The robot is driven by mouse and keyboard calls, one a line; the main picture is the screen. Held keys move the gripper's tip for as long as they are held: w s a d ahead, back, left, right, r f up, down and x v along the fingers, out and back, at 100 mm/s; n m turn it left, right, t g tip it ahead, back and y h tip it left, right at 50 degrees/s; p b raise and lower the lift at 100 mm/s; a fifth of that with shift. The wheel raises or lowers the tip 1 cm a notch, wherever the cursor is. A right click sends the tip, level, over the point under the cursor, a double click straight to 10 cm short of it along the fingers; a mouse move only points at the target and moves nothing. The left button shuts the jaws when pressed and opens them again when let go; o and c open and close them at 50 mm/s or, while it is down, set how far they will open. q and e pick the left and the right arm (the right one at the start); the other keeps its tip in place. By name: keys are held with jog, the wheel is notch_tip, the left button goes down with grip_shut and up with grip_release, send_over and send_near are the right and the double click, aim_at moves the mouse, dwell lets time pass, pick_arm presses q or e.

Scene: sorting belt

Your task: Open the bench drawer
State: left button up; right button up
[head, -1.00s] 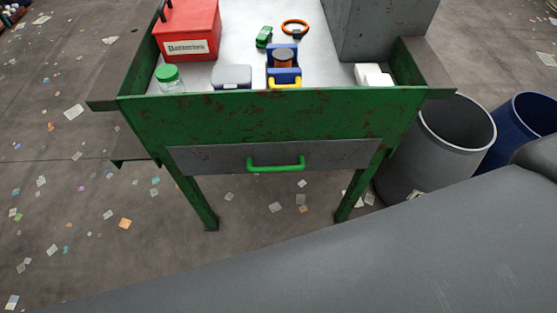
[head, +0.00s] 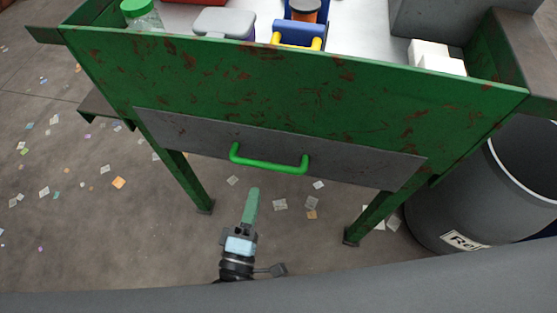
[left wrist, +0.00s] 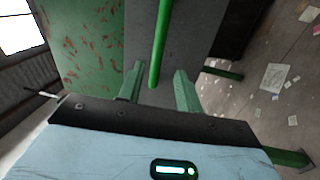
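The bench drawer (head: 360,166) has a grey front under the green bench's apron and looks shut. Its bright green bar handle (head: 268,164) is in the middle of the front. My left gripper (head: 253,192) is below and in front of the handle in the head view. In the left wrist view, the handle (left wrist: 159,40) runs upright in the picture, ahead of the gap between my left gripper's two fingers (left wrist: 158,88). The fingers are apart and do not close on the handle. Whether a finger touches it, I cannot tell. My right gripper is not in view.
The green bench (head: 260,88) carries a green-lidded jar (head: 142,14), a grey-lidded box (head: 224,22) and white blocks (head: 437,58). A grey bin (head: 450,200) stands right of the bench. Bench legs flank the space below the drawer; paper scraps litter the floor.

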aim_at(264, 163)
pick_arm(q)
jog(key=shift+n, duration=0.4)
jog(key=x, duration=0.9)
jog(key=shift+s+d+r, duration=0.1)
grip_shut()
